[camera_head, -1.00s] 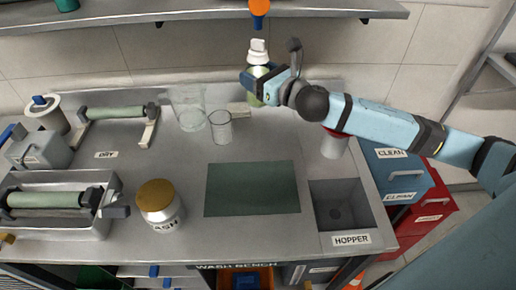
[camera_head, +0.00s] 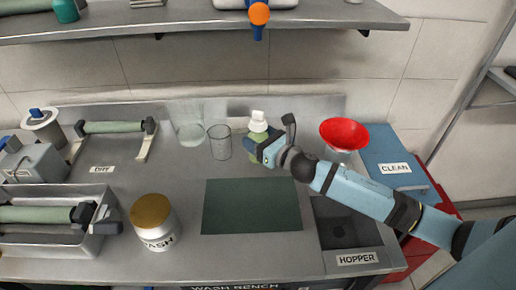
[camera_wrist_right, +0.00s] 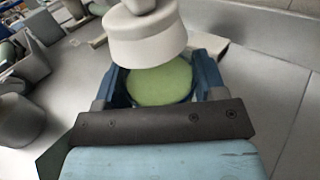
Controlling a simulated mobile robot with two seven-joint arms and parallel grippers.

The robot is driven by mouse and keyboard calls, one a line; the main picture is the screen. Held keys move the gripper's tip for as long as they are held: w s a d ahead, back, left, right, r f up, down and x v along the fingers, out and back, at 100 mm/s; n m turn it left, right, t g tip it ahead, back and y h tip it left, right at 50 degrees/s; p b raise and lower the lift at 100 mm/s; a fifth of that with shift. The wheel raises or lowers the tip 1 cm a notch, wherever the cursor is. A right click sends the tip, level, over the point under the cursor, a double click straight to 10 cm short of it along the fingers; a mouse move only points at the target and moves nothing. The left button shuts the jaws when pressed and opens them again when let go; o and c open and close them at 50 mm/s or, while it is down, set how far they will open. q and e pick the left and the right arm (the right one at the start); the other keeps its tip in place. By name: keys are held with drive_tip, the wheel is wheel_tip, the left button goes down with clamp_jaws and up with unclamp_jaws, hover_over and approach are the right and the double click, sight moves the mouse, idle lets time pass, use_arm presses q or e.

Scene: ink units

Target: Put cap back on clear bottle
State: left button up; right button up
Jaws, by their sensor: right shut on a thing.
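A bottle with pale green contents (camera_head: 255,137) is in my right gripper (camera_head: 263,149), above the back of the bench. A white cap with a small spout (camera_head: 258,118) is at its top. In the right wrist view the white cap (camera_wrist_right: 147,38) looms close to the camera, over the round green part of the bottle (camera_wrist_right: 160,84). The blue fingers of my right gripper (camera_wrist_right: 162,88) are on either side of that green part. I cannot tell whether the cap is seated. My left gripper is not in view.
A clear beaker (camera_head: 220,143) stands left of the bottle. A red funnel (camera_head: 343,132) stands to the right. A WASH jar (camera_head: 155,236) with a brown lid is at front left. A dark green mat (camera_head: 250,207) lies empty; the HOPPER basin (camera_head: 338,232) is beside it. A shelf (camera_head: 180,24) runs behind.

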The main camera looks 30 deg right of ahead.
drive_tip(key=shift+f+b, duration=0.4)
drive_tip(key=shift+f, duration=1.45)
drive_tip(key=shift+f, duration=0.15)
drive_tip(key=o, duration=1.4)
